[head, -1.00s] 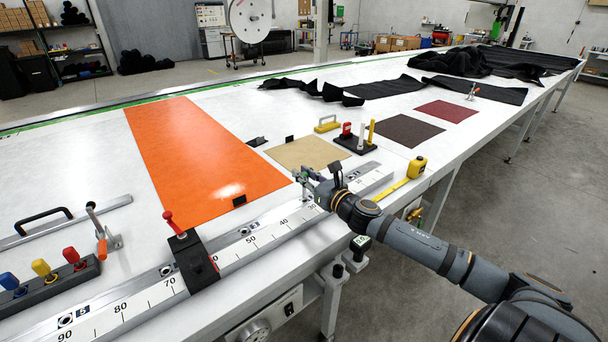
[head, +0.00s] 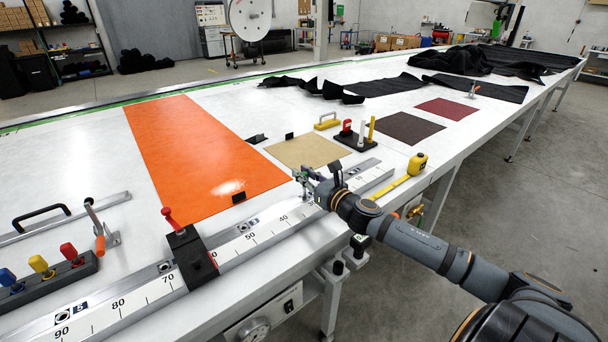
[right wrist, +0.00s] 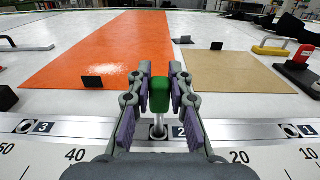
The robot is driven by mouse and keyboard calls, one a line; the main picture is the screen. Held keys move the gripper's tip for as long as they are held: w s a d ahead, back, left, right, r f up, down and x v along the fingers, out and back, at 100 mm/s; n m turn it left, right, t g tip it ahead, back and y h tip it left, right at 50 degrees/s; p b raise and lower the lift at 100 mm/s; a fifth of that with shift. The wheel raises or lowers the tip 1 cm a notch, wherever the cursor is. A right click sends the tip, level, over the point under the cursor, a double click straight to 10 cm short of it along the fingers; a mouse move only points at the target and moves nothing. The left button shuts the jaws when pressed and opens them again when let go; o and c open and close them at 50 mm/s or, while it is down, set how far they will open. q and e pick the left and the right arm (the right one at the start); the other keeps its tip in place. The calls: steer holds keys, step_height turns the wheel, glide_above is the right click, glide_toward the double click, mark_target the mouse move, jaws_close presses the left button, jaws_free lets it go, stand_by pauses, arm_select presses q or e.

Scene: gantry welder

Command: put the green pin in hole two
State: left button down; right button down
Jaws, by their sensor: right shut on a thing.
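My right gripper (right wrist: 158,95) is shut on the green pin (right wrist: 160,95), seen in the right wrist view. The pin is upright, with its green grip between the purple finger pads and its bright metal shank downward. The shank lines up in the picture with hole two (right wrist: 158,132), just left of the label 2 on the metal rail (right wrist: 90,127). I cannot tell whether the tip is inside the hole or above it. In the head view my right gripper (head: 306,180) is over the rail, and the pin is tiny there. My left gripper is out of view.
A black clamp block with a red lever (head: 186,250) sits on the rail to the left. Holes three (right wrist: 25,127) and one (right wrist: 290,131) flank hole two. Orange sheet (head: 195,150) and tan sheet (head: 305,151) lie flat behind. A yellow tape measure (head: 416,165) is to the right.

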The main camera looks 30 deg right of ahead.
steer(key=shift+f+b, duration=1.2)
steer(key=shift+f, duration=0.15)
steer(key=c, duration=1.2)
jaws_free()
steer(key=shift+o, duration=0.2)
